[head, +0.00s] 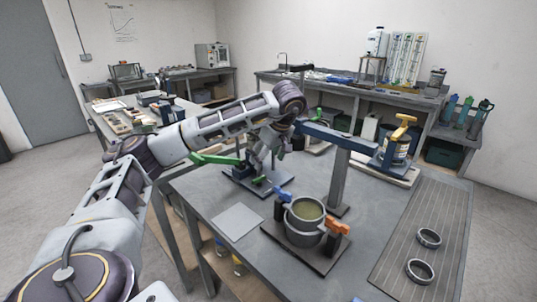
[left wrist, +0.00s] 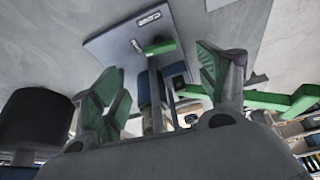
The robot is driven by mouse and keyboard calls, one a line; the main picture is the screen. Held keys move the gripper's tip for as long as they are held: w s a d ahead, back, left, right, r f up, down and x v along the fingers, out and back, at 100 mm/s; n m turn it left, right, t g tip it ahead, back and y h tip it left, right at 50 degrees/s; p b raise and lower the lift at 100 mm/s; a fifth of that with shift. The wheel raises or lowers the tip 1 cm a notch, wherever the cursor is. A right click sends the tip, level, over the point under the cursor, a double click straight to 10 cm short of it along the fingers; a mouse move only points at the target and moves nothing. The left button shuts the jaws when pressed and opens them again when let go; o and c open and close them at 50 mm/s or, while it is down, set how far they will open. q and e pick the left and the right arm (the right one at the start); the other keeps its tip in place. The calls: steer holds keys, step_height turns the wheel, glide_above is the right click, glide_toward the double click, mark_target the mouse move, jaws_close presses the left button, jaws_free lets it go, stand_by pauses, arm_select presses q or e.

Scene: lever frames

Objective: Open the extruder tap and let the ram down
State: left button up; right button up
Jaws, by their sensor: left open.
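My left gripper (head: 264,165) is open above the stand with the green lever. In the left wrist view its two green-padded fingers (left wrist: 160,88) are spread with parts of that stand showing beyond and between them; I cannot tell whether they touch. The green lever (head: 214,158) sticks out left of the gripper, over a dark base plate (head: 277,187). In the left wrist view a green bar (left wrist: 287,102) runs to the right and the labelled plate (left wrist: 135,38) lies beyond. Which part is the extruder tap or the ram is not clear. My right gripper is not in view.
A grey pot (head: 304,232) with blue and orange clamps stands in front. A blue beam (head: 338,136) on a post (head: 339,184) passes right of my gripper. A yellow-handled device (head: 399,140) stands behind. Two rings (head: 419,271) lie on the ribbed mat (head: 405,241). A flat grey plate (head: 237,222) lies left.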

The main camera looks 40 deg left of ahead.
arm_select(q)
steer(key=shift+d+r, duration=0.25)
steer(key=shift+r, duration=0.4)
steer(key=shift+c, duration=0.4)
